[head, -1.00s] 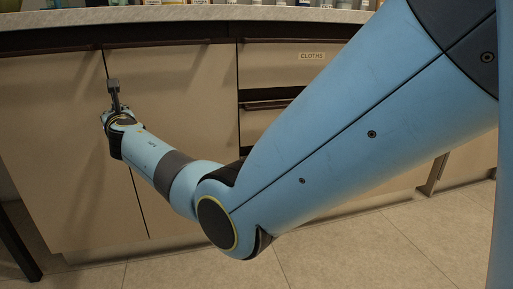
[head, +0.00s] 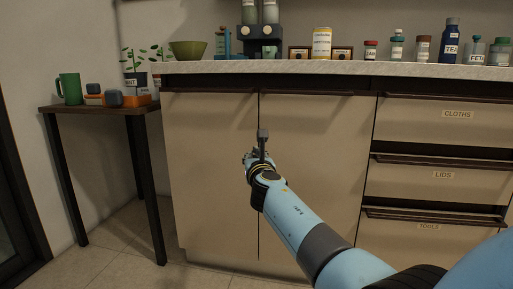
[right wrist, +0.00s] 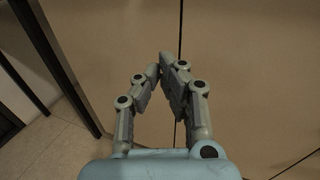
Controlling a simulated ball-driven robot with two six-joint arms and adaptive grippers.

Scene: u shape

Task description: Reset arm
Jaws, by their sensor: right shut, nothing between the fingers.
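My right gripper (head: 260,152) is at the end of my blue arm, in front of the beige cabinet doors (head: 210,180), close to the dark seam between them. In the right wrist view its jointed grey fingers (right wrist: 163,69) come together at the tips, with nothing between them. The cabinet front (right wrist: 240,70) and its seam lie behind the fingers; the exact gap to the doors cannot be told. My left gripper is not in view.
Drawers labelled CLOTHS (head: 458,114), LIDS (head: 443,175) and TOOLS (head: 429,226) are to the right. The pale counter (head: 300,68) carries bottles, jars and a green bowl (head: 188,50). A dark side table (head: 98,109) with a green mug (head: 69,88) stands left.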

